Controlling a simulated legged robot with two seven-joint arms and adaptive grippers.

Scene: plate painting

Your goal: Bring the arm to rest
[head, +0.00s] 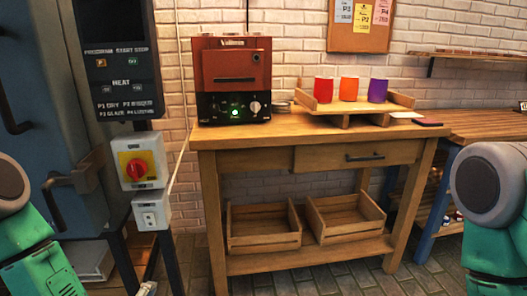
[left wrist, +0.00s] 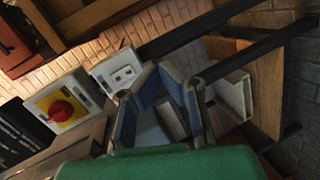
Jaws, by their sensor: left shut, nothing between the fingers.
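My left gripper (left wrist: 160,78) shows in the left wrist view, beyond my green wrist housing. Its fingers are shut with nothing between them. It points toward the space beside the control panel, away from the workbench top, and touches nothing that I can make out. In the head view my green left arm stands at the lower left edge; a small pale tip at the bottom may be part of the gripper. My green right arm stands at the right edge, and its gripper is out of view.
A wooden workbench (head: 300,132) carries a red-brown kiln (head: 231,66) and a wooden rack (head: 346,101) with red, orange and purple cups. Two crates (head: 264,226) sit on its lower shelf. The blue cabinet and red switch (head: 135,169) stand close on the left. Floor shows in front.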

